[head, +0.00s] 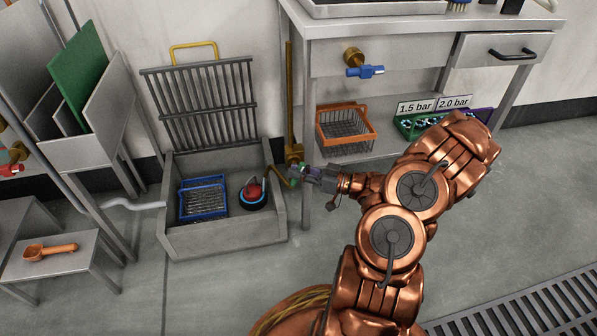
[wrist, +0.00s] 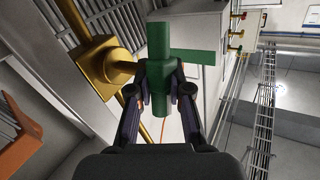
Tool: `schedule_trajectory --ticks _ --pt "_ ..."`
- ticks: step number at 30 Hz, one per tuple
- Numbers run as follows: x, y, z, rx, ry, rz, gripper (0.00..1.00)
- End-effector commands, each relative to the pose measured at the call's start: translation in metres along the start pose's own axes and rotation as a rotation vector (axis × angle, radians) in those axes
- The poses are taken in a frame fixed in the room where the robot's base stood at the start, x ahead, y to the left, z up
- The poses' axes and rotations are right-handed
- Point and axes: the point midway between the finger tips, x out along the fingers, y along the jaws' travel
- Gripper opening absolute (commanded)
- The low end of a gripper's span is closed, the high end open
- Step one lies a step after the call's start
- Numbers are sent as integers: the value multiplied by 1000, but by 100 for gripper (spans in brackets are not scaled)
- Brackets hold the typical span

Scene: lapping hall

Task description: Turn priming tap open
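The tap's brass body (wrist: 97,66) is just left of the fingers. In the head view the brass fitting (head: 294,153) sits low on a vertical brass pipe beside the grey sump, and a little green shows at my fingertips. My gripper (head: 306,172) reaches it from the right; it also shows in the wrist view (wrist: 160,78). Both fingers appear closed against the green handle. The exact contact is partly hidden.
The grey sump (head: 222,241) holds a blue basket (head: 203,198) and a red-and-blue round item (head: 253,193); its grate lid (head: 203,100) stands up behind. A table leg (head: 306,205) is close to my gripper. An orange basket (head: 345,129) sits on the shelf.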

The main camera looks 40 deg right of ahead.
Motion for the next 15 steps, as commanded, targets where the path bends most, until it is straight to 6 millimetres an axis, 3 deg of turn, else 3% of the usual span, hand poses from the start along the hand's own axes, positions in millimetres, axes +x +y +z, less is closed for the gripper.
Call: schedule_trajectory --ticks 4,15 --pt "0 0 0 0 0 1 0" --pt "0 0 -4 -21 -34 9 0"
